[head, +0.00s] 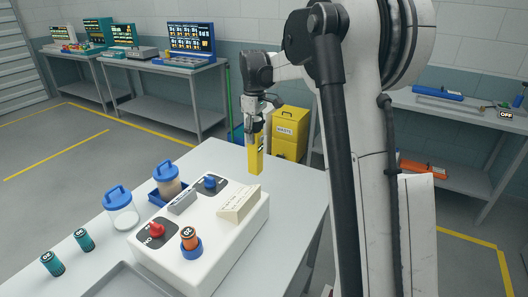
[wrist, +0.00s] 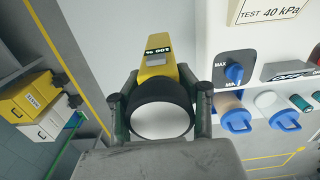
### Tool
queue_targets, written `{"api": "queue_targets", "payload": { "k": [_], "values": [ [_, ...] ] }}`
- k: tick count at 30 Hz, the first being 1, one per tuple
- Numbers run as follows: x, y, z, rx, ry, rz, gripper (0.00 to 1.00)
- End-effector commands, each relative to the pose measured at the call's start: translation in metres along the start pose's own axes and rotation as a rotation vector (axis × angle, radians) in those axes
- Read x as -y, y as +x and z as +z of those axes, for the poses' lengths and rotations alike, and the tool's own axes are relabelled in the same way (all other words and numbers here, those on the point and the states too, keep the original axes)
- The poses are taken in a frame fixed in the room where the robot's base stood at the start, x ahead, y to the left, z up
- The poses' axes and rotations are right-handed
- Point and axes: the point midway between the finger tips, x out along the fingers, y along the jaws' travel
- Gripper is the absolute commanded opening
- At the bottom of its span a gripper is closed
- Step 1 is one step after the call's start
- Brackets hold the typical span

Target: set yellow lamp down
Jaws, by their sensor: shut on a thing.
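The yellow lamp (head: 256,160) is upright in my gripper (head: 256,122), above or at the far part of the white table (head: 218,150), behind the white control box. I cannot tell whether its lower end touches the table. In the wrist view, my gripper (wrist: 160,108) has its two fingers on either side of the lamp's dark ring and white round face. The lamp's yellow body (wrist: 157,58), with a small dark display, extends beyond them over the pale table surface (wrist: 110,40).
The control box (head: 190,262) with a red knob, a blue knob and a sign stands close beside the lamp. Blue-lidded jars (head: 121,212) and teal cylinders (head: 52,263) are at the left. Yellow bins (head: 290,130) stand beyond the table. Bare tabletop lies around the lamp.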

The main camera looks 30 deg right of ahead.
Motion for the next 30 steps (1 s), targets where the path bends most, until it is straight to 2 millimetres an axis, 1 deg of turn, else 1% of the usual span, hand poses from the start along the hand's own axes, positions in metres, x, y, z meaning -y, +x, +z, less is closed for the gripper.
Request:
{"api": "queue_targets", "payload": {
  "k": [1, 6, 9, 12, 15, 20, 27, 30],
  "values": [
    [-0.011, 0.005, 0.002, 0.000, 0.004, 0.000, 0.00],
    [-0.043, 0.024, 0.007, 0.000, 0.004, 0.000, 0.00],
    [-0.059, 0.034, 0.010, 0.000, 0.003, 0.000, 0.00],
    [-0.070, 0.041, 0.011, 0.000, 0.003, 0.000, 0.00],
    [-0.075, 0.045, 0.012, 0.000, 0.002, 0.000, 0.00],
    [-0.077, 0.053, 0.012, 0.000, 0.001, 0.000, 0.00],
    [-0.076, 0.082, 0.012, 0.000, 0.002, 0.000, 0.00],
    [-0.076, 0.086, 0.012, 0.000, 0.002, 0.000, 0.00]
  ]
}}
